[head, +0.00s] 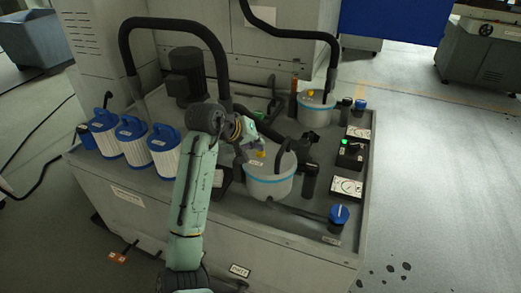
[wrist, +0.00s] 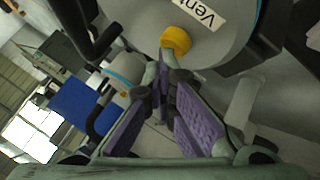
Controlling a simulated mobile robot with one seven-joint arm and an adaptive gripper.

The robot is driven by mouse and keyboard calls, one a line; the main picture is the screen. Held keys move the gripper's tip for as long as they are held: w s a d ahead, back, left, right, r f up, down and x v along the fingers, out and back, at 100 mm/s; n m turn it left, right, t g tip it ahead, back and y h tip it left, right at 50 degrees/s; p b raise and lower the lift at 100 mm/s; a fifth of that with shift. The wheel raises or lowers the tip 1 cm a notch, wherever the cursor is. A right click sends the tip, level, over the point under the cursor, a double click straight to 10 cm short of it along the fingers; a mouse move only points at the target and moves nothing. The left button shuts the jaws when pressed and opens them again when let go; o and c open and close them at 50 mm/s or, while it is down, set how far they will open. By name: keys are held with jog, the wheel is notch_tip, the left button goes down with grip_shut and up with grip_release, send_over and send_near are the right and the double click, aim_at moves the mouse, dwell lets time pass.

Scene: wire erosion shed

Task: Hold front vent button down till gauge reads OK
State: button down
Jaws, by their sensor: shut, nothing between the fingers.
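The front vent button is a yellow cap (head: 261,154) on the lid of the front grey canister (head: 270,186), which has a blue band. In the wrist view the yellow cap (wrist: 176,40) sits beside a "Vent" label, just beyond my fingertips. My gripper (head: 254,146) is shut and empty over that lid. In the wrist view its purple-padded fingers (wrist: 163,66) meet close to the cap's edge; I cannot tell whether they touch it. The front gauge (head: 346,187) is a white panel right of the canister; its reading is too small to make out.
A rear canister (head: 315,110) has its own yellow button and a gauge (head: 358,132). A black box with a green light (head: 350,153) and a blue knob (head: 339,214) stand at the right. A black hose (head: 286,150) arches beside the front lid. Blue-capped filters (head: 133,138) stand left.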

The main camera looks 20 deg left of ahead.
dwell(0.5)
jog(key=shift+r+p, duration=0.9)
jog(key=shift+p, duration=0.05)
jog(key=shift+r, duration=0.1)
notch_tip(320, 180, up, 5)
jog(key=p, duration=0.4)
jog(key=shift+p, duration=0.3)
